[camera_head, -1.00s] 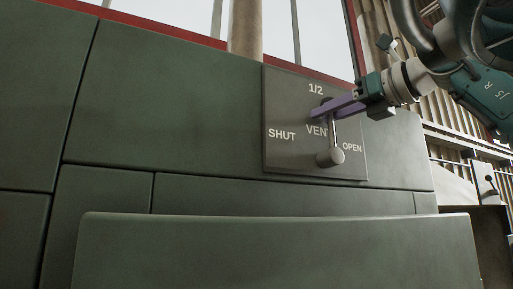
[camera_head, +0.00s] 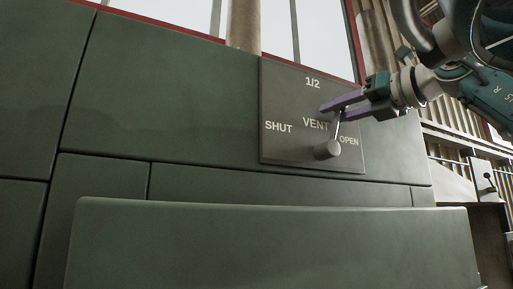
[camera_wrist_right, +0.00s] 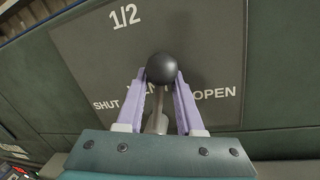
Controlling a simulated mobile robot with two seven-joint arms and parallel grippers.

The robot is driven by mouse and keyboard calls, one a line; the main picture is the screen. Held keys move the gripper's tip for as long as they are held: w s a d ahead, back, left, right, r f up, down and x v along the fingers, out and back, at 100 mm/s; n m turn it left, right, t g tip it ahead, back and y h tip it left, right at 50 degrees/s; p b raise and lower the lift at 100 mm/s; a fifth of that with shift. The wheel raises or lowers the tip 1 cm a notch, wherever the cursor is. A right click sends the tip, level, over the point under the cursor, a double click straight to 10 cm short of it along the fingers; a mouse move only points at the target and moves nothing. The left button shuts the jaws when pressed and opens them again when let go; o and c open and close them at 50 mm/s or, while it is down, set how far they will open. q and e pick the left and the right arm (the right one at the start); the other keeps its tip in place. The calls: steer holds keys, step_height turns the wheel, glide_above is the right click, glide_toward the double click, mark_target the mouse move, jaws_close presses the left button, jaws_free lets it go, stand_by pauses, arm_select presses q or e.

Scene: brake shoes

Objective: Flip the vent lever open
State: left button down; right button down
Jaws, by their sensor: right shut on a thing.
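The vent lever has a grey round hub (camera_head: 327,150) low on a dark plate (camera_head: 275,85) marked SHUT, 1/2, VENT and OPEN. Its thin rod rises from the hub, leaning slightly right. In the right wrist view its black ball knob (camera_wrist_right: 162,68) sits between the purple fingertips, near 1/2 and above the word VENT. My right gripper (camera_head: 328,112) reaches in from the right and is shut on the lever at the knob, one finger on each side. In the head view the fingers largely hide the knob. My left gripper is out of view.
A green panelled wall (camera_head: 165,85) surrounds the plate, with a window above. A green ledge (camera_head: 270,240) runs across the front below the plate. A small box with a black-knobbed lever (camera_head: 488,178) stands at the far right.

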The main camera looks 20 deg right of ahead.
steer(key=d+m, duration=0.1)
steer(key=d+f+m+b, duration=0.1)
steer(key=m, duration=0.1)
steer(key=d+f+m+t+b, duration=0.1)
steer(key=m, duration=0.1)
steer(key=shift+w+d+h, duration=0.15)
steer(key=shift+h, duration=0.25)
steer(key=shift+f+m, duration=0.1)
steer(key=shift+m, duration=0.2)
steer(key=c, duration=0.6)
jaws_free()
steer(key=b+v, duration=0.7)
steer(key=v, duration=0.3)
steer(key=shift+b, duration=0.3)
